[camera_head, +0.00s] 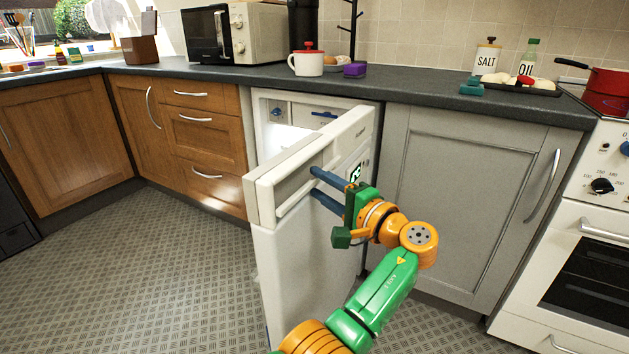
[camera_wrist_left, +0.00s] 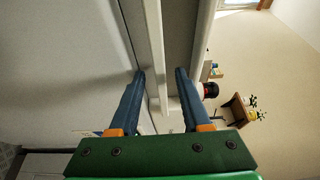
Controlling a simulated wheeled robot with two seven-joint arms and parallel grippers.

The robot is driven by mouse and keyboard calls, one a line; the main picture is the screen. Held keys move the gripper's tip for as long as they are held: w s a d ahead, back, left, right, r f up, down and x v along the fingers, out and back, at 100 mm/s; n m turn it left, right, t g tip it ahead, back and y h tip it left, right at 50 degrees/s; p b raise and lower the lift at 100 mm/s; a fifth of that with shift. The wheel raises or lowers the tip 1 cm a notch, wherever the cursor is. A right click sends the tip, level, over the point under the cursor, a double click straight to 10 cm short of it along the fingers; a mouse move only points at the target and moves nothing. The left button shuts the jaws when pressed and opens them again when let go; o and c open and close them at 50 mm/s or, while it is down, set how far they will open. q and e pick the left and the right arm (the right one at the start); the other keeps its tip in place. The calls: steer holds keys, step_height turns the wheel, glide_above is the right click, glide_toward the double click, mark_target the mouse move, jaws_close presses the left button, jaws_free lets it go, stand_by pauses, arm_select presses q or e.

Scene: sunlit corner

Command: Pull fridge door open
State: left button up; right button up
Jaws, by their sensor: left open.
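The white fridge door (camera_head: 283,270) stands partly open and swings out from the counter, with its free end toward me and its far end by the grey cupboard. A lit part of the fridge interior (camera_head: 290,135) shows behind it. My left gripper (camera_head: 314,182) is at the upper part of the door, on its outer side, with its blue fingers reaching to the pale grip strip. In the left wrist view the fingers (camera_wrist_left: 160,74) are apart, one on each side of a pale strip of the door (camera_wrist_left: 154,45). Contact is unclear. My right gripper is out of view.
A dark countertop (camera_head: 425,90) runs above the fridge, with a red-lidded white mug (camera_head: 307,64) and a microwave (camera_head: 262,36) on it. Wooden cupboards (camera_head: 68,135) are left, a grey cupboard (camera_head: 455,190) right. The patterned floor (camera_head: 150,270) left of the door is clear.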

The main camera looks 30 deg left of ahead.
arm_select(q)
steer(key=v, duration=0.4)
steer(key=shift+s+d, duration=0.15)
steer(key=shift+d, duration=0.25)
